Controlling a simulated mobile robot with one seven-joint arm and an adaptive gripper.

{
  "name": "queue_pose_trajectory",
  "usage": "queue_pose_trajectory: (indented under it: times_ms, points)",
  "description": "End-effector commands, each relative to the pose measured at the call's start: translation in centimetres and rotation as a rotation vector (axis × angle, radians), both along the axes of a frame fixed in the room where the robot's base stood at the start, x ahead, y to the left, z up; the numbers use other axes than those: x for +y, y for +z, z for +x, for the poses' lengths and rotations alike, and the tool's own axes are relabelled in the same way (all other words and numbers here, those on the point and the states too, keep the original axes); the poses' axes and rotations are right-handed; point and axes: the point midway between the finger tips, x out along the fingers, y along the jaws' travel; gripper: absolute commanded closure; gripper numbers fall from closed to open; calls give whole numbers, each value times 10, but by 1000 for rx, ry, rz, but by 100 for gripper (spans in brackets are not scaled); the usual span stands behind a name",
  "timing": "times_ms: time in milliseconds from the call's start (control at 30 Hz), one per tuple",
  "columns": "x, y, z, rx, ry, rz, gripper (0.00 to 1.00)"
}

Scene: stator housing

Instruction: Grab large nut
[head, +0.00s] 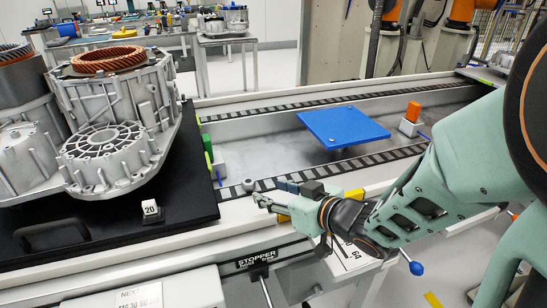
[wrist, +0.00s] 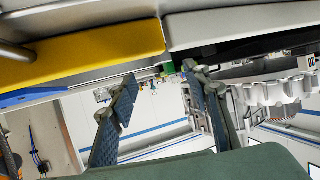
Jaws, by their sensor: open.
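My gripper (head: 268,194) is at the conveyor's near edge in the head view, pointing left. In the wrist view its two dark fingers (wrist: 160,82) stand well apart, with nothing held between them. I cannot make out the large nut for sure. A small grey round piece (head: 249,185) shows just beyond the fingertips in the head view; I cannot tell whether it is a nut or a fixed part. A pale scalloped piece (wrist: 280,91) lies right of the fingers in the wrist view; I cannot tell what it is.
A silver stator housing (head: 110,125) with a copper winding stands on a black tray (head: 185,198) at left. A yellow pad (wrist: 82,50) is close to my gripper in the wrist view.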

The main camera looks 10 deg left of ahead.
Motion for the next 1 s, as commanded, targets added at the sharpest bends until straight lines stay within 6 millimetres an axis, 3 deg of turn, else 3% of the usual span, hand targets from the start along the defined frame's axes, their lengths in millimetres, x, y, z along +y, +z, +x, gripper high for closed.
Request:
queue_pose_trajectory:
  times_ms: [600,967,1000]
  points:
    - [59,-29,44,0,1,-3,56]
    - [66,-30,52,0,-3,-2,56]
    - [66,-30,52,0,-3,-2,60]
